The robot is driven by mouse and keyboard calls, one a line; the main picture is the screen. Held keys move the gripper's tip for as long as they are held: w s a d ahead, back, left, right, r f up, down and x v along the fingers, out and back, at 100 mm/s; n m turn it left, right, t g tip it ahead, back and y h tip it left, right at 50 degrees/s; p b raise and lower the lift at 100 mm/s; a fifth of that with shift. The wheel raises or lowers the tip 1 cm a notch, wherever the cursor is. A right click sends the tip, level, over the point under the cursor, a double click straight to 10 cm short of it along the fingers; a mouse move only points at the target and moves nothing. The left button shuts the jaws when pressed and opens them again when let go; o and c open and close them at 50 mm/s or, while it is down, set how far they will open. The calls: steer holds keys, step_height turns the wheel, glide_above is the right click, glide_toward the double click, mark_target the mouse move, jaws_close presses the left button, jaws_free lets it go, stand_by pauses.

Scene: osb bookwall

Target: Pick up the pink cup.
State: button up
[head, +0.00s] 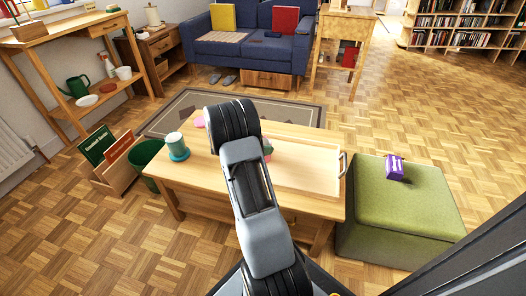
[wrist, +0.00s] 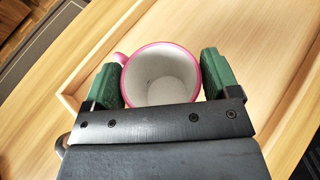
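The pink cup (wrist: 160,75) is upright between my gripper's two green fingers in the wrist view, seen from above. Its rim and outside are pink, its inside is white and empty, and its handle is at the upper left. My gripper (wrist: 160,78) is open around the cup, with one finger on each side close to its wall. Whether the fingers touch it cannot be told. In the head view a small pink part of the cup (head: 268,155) shows beside my arm, which hides most of it and the gripper.
The wooden table (head: 190,170) carries a light tray (head: 310,165) with a metal handle. A green ottoman (head: 405,200) with a purple box (head: 395,167) stands right.

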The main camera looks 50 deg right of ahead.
steer(key=c, duration=0.6)
steer(key=shift+c, duration=0.4)
steer(key=shift+r, duration=0.1)
